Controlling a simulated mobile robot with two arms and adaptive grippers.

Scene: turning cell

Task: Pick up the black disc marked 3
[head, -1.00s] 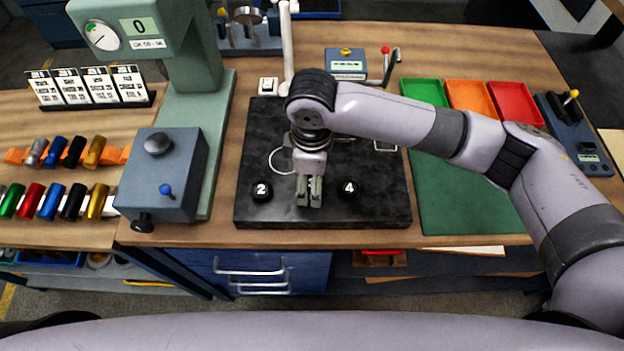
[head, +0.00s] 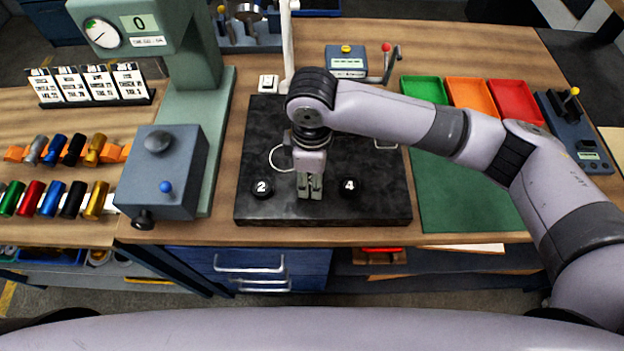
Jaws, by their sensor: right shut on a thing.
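Two black discs lie on the dark stone plate (head: 380,212), one marked 2 (head: 262,188) on the left and one marked 4 (head: 349,188) on the right. My right gripper (head: 310,192) points down between them, just over the plate, with its fingers close together. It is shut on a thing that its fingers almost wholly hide. From its place between 2 and 4 this looks to be the black disc marked 3, but I cannot read its number. My left gripper is not in view.
A green gauge stand (head: 211,150) and a blue-grey box with knobs (head: 160,180) stand left of the plate. Green (head: 425,90), orange (head: 470,95) and red (head: 515,100) trays lie behind a green mat (head: 465,200) on the right. A white post (head: 287,45) rises behind the plate.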

